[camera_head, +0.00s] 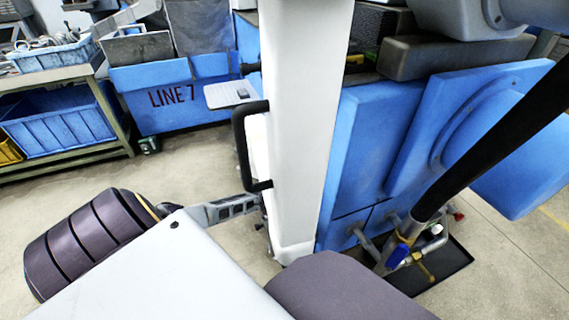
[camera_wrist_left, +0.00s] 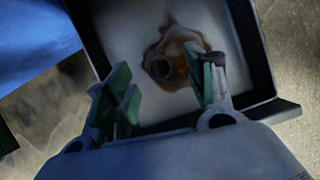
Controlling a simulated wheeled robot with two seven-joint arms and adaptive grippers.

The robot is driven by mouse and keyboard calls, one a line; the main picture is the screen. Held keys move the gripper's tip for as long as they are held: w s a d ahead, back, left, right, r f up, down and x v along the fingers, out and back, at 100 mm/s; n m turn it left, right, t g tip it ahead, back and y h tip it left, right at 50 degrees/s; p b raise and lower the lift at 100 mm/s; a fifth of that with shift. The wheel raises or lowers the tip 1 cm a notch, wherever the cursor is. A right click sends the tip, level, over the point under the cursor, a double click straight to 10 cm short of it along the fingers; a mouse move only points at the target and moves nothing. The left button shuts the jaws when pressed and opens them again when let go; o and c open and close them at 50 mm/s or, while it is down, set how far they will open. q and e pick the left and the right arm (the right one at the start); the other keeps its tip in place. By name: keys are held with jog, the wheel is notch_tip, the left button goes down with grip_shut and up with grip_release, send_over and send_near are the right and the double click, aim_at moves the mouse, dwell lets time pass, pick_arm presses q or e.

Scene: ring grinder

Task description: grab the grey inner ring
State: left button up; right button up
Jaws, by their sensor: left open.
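The tray has a pale floor and dark raised rims. My left gripper (camera_wrist_left: 166,82) is open, its two green-padded fingers spread on either side of the ring in the picture. Nothing is between the pads, and I cannot tell how far above the ring they are. The head view does not clearly show the ring or either gripper's fingers.
A blue machine (camera_head: 365,160) stands behind a white column. A dark drip tray (camera_head: 455,268) with a valve lies on the floor at right. A blue bin marked LINE 7 (camera_head: 175,98) and a shelf (camera_head: 70,75) with blue crates stand at back left. Open floor lies between.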

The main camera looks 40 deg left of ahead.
pick_arm(q)
jog(key=shift+b+x, duration=0.6)
jog(key=shift+x, duration=0.55)
jog(key=shift+c, duration=1.1)
jog(key=c, duration=0.9)
jog(key=shift+s+a+r, duration=0.1)
jog(key=shift+s+r, duration=0.05)
